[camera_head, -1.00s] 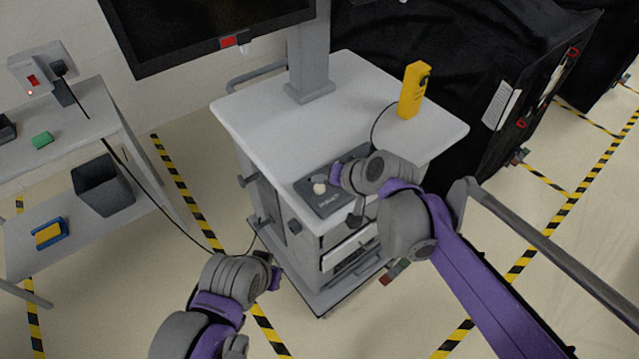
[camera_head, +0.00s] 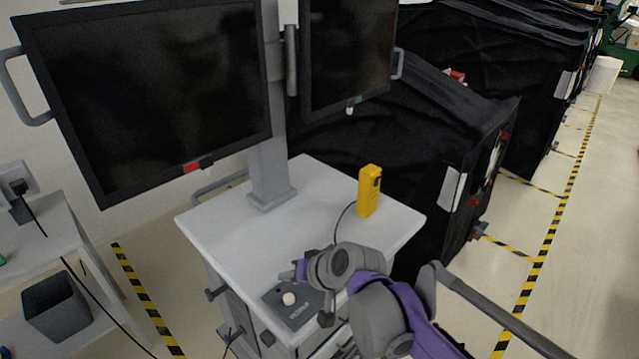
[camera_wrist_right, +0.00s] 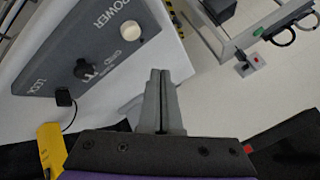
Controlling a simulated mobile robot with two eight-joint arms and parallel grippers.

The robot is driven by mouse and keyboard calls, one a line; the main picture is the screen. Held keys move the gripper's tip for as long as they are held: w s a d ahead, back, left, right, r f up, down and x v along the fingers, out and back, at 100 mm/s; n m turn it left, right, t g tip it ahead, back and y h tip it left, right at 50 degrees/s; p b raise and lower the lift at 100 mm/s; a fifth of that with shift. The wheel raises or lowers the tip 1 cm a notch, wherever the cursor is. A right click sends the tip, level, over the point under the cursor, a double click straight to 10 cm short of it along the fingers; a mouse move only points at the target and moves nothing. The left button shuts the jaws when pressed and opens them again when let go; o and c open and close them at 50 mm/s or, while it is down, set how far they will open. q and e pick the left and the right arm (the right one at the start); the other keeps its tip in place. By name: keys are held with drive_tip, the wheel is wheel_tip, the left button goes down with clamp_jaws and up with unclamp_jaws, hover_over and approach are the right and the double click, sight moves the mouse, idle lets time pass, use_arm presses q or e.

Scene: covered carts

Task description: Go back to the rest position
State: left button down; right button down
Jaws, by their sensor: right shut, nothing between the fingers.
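My right gripper (camera_head: 302,269) is at the front of the white cart top, close above a grey control box (camera_head: 292,312). Its fingers are largely hidden by the wrist in the head view. In the right wrist view the gripper (camera_wrist_right: 160,78) is shut and empty, its fingertips beside the box (camera_wrist_right: 62,45). The box has a white knob (camera_wrist_right: 131,31) labelled POWER and a black knob (camera_wrist_right: 88,68); the fingers appear apart from both. My left gripper is out of view.
The white cart (camera_head: 240,235) carries a post with two dark monitors (camera_head: 150,95) and a yellow handheld device (camera_head: 369,190). Black-covered carts (camera_head: 400,140) stand behind. A side table (camera_head: 40,250) with a dark bin (camera_head: 57,307) is at left. Open floor (camera_head: 535,215) lies at right.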

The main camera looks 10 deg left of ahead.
drive_tip(key=s+d+f+m+h, duration=0.1)
drive_tip(key=s+d+f+h, duration=0.1)
drive_tip(key=s+d, duration=0.3)
drive_tip(key=s+d+f+h, duration=0.3)
drive_tip(key=s+d, duration=0.3)
drive_tip(key=d, duration=0.8)
drive_tip(key=s+d+f+m+t+h, duration=0.1)
drive_tip(key=s+d+f, duration=0.3)
drive_tip(key=d, duration=0.6)
drive_tip(key=shift+s+m+h, duration=0.3)
drive_tip(key=shift+s+h, duration=0.4)
drive_tip(key=shift+s, duration=0.35)
